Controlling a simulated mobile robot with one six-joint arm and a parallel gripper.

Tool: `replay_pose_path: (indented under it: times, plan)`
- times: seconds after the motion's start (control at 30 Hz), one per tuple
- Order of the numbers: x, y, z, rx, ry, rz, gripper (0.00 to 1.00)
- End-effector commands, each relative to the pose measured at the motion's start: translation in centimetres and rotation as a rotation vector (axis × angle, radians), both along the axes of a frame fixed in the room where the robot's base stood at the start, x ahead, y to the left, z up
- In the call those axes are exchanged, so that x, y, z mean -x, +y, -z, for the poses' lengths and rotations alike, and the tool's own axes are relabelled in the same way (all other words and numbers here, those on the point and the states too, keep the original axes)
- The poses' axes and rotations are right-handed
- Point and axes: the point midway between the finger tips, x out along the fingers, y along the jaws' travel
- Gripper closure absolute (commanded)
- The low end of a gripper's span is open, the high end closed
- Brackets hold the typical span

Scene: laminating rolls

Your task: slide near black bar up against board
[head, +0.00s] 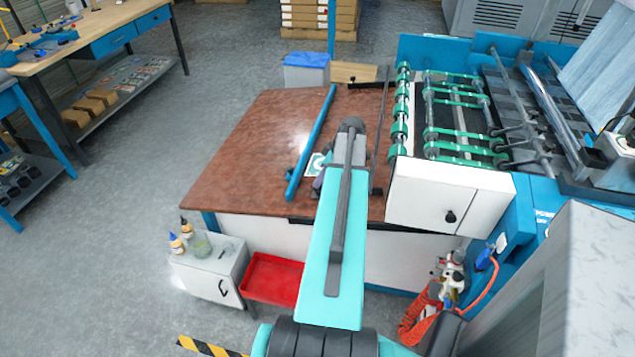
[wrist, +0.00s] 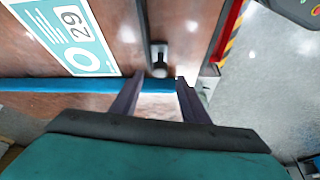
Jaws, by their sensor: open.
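The near black bar (wrist: 142,18) runs down from the top of the wrist view and ends in a dark knob (wrist: 158,58). In the head view my arm hides most of it. The board (wrist: 68,35), a white and teal printed sheet marked 29, lies left of the bar in the wrist view, with a strip of brown table between them. The board also shows partly in the head view (head: 315,163). My gripper (wrist: 160,80) is open and empty, its two dark fingers pointing at the knob, one toward each side of it. I cannot tell whether they touch it.
A long blue bar (head: 311,140) lies along the brown table (head: 250,150) and passes beneath my fingers in the wrist view. A far black bar (head: 368,85) is at the table's back. The green-roller machine (head: 455,115) stands right. A red tray (head: 272,279) sits below the near edge.

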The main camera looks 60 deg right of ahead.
Motion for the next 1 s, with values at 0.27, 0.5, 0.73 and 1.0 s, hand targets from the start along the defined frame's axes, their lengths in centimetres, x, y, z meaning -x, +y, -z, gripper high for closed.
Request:
replay_pose_path:
  times: [0.27,0.5,0.73,1.0]
  plan:
    - [-1.2,0.1,2.7,0.0,0.0,0.0,0.59]
    - [-1.7,0.3,4.0,0.001,0.0,-0.001,0.59]
    - [-1.7,0.3,4.2,0.001,0.0,-0.001,0.59]
    - [-1.7,0.3,4.2,0.001,0.0,-0.001,0.84]
